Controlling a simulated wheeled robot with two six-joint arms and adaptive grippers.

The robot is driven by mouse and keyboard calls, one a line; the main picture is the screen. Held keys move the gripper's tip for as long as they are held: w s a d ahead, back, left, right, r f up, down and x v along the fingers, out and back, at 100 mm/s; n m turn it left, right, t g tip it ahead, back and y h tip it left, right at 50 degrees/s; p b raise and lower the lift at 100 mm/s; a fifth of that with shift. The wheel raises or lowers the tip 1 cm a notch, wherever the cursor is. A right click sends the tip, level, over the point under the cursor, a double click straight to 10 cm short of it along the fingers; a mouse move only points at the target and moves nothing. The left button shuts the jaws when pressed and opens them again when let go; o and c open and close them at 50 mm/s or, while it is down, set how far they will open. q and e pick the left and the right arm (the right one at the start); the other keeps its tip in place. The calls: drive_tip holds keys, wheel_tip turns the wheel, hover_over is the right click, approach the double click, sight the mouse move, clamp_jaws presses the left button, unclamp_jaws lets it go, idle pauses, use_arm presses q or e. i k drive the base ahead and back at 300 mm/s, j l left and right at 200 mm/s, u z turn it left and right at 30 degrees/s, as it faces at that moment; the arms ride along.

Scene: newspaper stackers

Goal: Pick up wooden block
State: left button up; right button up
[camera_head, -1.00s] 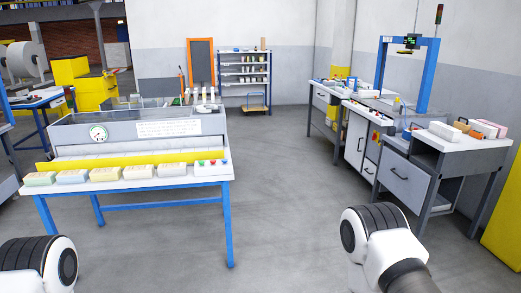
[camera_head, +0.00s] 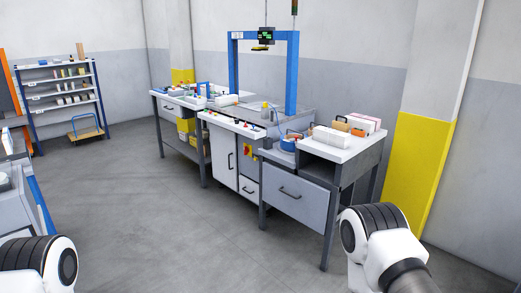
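A small orange-brown block-like item (camera_head: 341,124) lies among white packets on the workbench (camera_head: 362,149) at the right. A thin brown upright piece (camera_head: 80,49) also stands on top of the far shelf. Only links of my two arms show at the bottom left and bottom right.
A blue frame (camera_head: 234,70) rises over the workbenches. A shelf rack (camera_head: 42,100) and a blue trolley (camera_head: 86,134) stand at the far left. A table edge (camera_head: 40,205) shows at the left. The grey floor (camera_head: 150,210) between is clear.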

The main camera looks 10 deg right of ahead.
sight(340, 126)
drive_tip(key=i+l+z, duration=0.3)
drive_tip(key=z, duration=0.15)
drive_tip(key=i+l+z, duration=0.1)
drive_tip(key=i+z, duration=0.8)
drive_tip(key=i+j+z, duration=0.15)
drive_tip(key=i+z, duration=0.3)
